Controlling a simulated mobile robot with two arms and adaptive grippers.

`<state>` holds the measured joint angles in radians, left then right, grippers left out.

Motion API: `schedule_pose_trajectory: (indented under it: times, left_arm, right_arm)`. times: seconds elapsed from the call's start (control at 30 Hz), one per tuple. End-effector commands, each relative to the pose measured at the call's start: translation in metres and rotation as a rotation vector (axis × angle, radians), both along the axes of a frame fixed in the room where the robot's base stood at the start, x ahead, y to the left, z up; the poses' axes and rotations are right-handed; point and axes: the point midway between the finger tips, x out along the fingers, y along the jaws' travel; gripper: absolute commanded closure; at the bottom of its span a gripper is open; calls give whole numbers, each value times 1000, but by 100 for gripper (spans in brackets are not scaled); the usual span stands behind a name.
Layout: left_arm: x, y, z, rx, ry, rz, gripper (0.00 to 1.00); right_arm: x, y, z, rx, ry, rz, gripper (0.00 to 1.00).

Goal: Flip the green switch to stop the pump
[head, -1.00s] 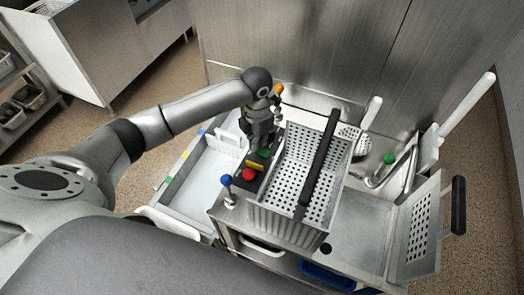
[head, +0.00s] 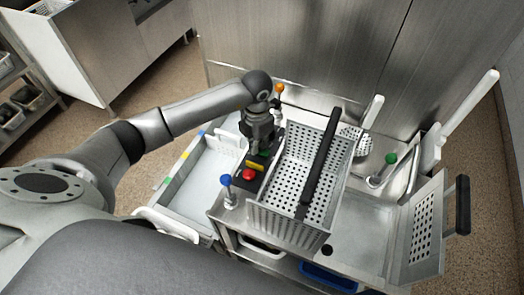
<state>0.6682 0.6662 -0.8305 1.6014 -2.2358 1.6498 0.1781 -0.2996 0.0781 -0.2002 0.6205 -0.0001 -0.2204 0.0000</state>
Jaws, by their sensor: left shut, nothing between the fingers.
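The green switch (head: 264,153) is on a dark control box (head: 243,184) on the steel unit, just left of the big perforated basket. Only a small part of the green shows under my left gripper (head: 262,147), which points down over it. The left gripper is shut and holds nothing. Its fingertips are at or just above the switch; I cannot tell whether they touch. A yellow part (head: 255,166) and a red button (head: 249,174) are on the same box, nearer to me. My right gripper is not in view.
The perforated basket (head: 270,221) with a black handle (head: 322,165) stands close right of the box. A blue-knobbed valve (head: 226,181) is in front, an orange-knobbed one (head: 279,88) behind. A green-knobbed valve (head: 391,158) is at right. A second basket (head: 421,235) hangs at right.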

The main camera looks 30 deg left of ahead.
Motion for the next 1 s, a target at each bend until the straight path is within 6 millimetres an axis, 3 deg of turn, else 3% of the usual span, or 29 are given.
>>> schedule_pose_trajectory:
  times: [0.27,1.0]
  left_arm:
    - [0,0,6,0,0,0,100]
    - [0,0,65,0,0,0,100]
  right_arm:
    - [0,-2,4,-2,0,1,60]
    - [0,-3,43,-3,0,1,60]
